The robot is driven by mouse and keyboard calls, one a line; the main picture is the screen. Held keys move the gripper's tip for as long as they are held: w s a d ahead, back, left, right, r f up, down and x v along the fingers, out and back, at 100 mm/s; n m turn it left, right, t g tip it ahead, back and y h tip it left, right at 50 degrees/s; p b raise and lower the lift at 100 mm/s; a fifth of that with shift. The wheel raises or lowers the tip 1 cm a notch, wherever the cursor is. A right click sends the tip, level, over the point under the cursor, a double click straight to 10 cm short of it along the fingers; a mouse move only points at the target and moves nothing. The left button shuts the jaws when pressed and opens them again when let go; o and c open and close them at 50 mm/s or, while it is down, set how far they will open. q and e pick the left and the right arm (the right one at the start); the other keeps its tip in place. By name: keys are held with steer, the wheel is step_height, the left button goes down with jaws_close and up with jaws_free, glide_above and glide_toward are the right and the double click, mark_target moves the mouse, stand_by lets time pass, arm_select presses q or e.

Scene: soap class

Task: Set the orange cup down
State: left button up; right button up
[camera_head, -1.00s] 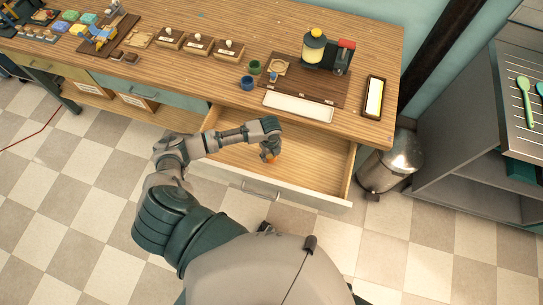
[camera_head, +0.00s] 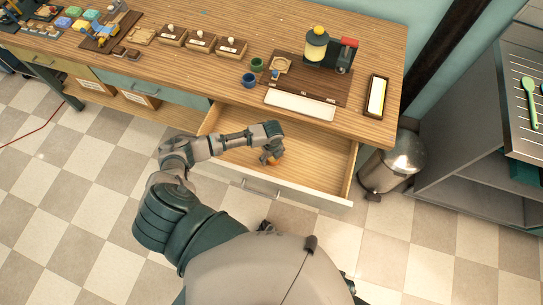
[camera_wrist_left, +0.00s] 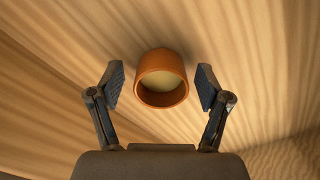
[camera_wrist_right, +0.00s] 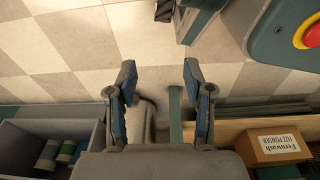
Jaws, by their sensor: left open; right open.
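The orange cup (camera_wrist_left: 162,78) shows in the left wrist view between the two spread fingers of my left gripper (camera_wrist_left: 160,88), with a gap on each side. Its open round mouth faces the camera. In the head view the cup (camera_head: 272,161) is a small orange shape inside the open wooden drawer (camera_head: 318,158), partly hidden by my left gripper (camera_head: 268,157). My left gripper is open. My right gripper (camera_wrist_right: 158,85) is open and empty in the right wrist view, over the checkered floor.
On the table (camera_head: 250,35) above the drawer are a blue cup (camera_head: 249,79), a green cup (camera_head: 257,64) and a white tray (camera_head: 300,105). A metal bin (camera_head: 405,155) stands right of the drawer. The drawer's right part is clear.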

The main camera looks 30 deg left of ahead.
mark_target(272, 160)
arm_select(q)
steer(key=shift+d+r, duration=0.15)
steer(key=shift+r, duration=0.05)
step_height(272, 160, up, 12)
steer(key=p, duration=0.2)
arm_select(e)
steer(key=s+f, duration=0.1)
steer(key=s, duration=0.1)
steer(key=s+d+f, duration=0.1)
steer(key=s+f, duration=0.1)
steer(key=shift+s+d+f, duration=0.1)
steer(key=shift+s+f, duration=0.1)
steer(key=shift+s, duration=0.1)
arm_select(q)
steer(key=shift+d, duration=0.15)
arm_select(e)
steer(key=shift+d, duration=0.1)
